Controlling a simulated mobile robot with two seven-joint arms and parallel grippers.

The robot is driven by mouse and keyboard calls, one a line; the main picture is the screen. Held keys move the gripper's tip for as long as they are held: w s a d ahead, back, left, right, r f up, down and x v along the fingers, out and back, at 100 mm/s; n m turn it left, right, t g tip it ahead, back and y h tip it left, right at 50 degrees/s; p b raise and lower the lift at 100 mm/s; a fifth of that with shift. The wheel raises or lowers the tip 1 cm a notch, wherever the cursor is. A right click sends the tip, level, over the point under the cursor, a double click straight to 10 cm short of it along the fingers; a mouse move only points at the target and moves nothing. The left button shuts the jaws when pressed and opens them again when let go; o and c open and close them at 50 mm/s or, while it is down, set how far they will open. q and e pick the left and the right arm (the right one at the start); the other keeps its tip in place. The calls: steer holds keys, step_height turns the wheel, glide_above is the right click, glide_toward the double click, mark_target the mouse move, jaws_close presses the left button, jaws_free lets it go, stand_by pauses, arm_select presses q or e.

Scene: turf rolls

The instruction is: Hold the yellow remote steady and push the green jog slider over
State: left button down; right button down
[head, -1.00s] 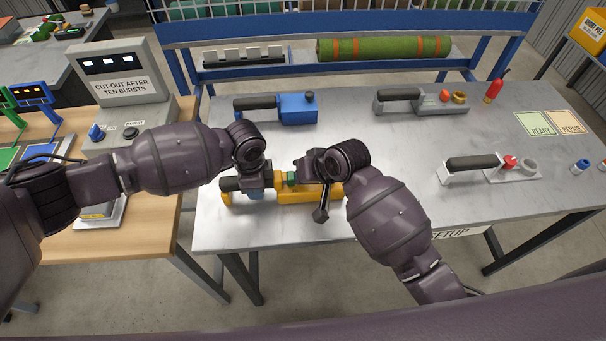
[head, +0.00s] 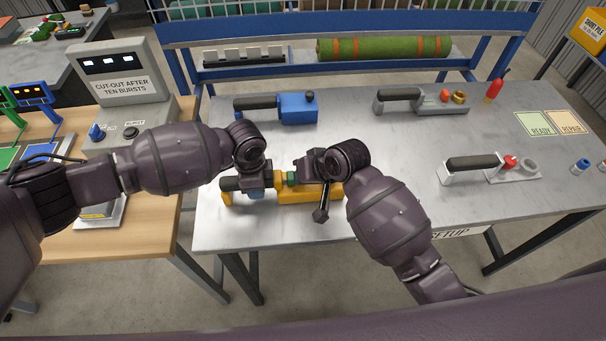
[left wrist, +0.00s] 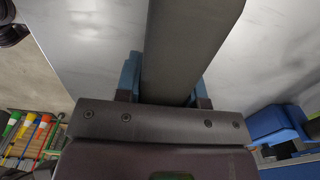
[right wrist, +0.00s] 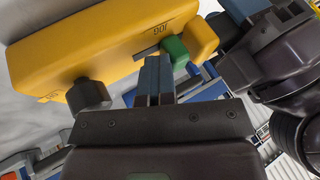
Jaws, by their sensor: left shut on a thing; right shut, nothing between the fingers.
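The yellow remote (head: 308,194) lies near the front edge of the grey table, its dark handle (head: 231,184) to the left. My left gripper (head: 257,192) is shut on that handle; the left wrist view shows the handle (left wrist: 190,45) between its blue fingers. The green jog slider (right wrist: 174,50) sits beside a yellow end block, with a dark slot on its other side under the JOG label. My right gripper (right wrist: 154,78) is shut and empty, its fingertips at the slot right beside the slider. I cannot tell whether they touch it. In the head view my right wrist hides part of the remote.
A blue remote (head: 297,108) lies behind. A grey remote (head: 425,100) and a white one (head: 512,172) lie to the right, near the READY and REPAIR cards (head: 552,124). A control box (head: 122,80) stands on the wooden table at left. The table's middle right is clear.

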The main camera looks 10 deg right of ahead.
arm_select(q)
steer(key=shift+s+d+f, duration=0.1)
steer(key=shift+s+d, duration=0.15)
arm_select(e)
steer(key=shift+a+r, duration=0.1)
arm_select(q)
steer(key=shift+w+a, duration=0.1)
steer(key=shift+a, duration=0.1)
arm_select(e)
steer(key=v, duration=1)
steer(key=shift+s, duration=0.1)
arm_select(q)
steer(key=c, duration=0.6)
jaws_free()
steer(key=shift+w, duration=0.15)
steer(key=shift+c, duration=0.2)
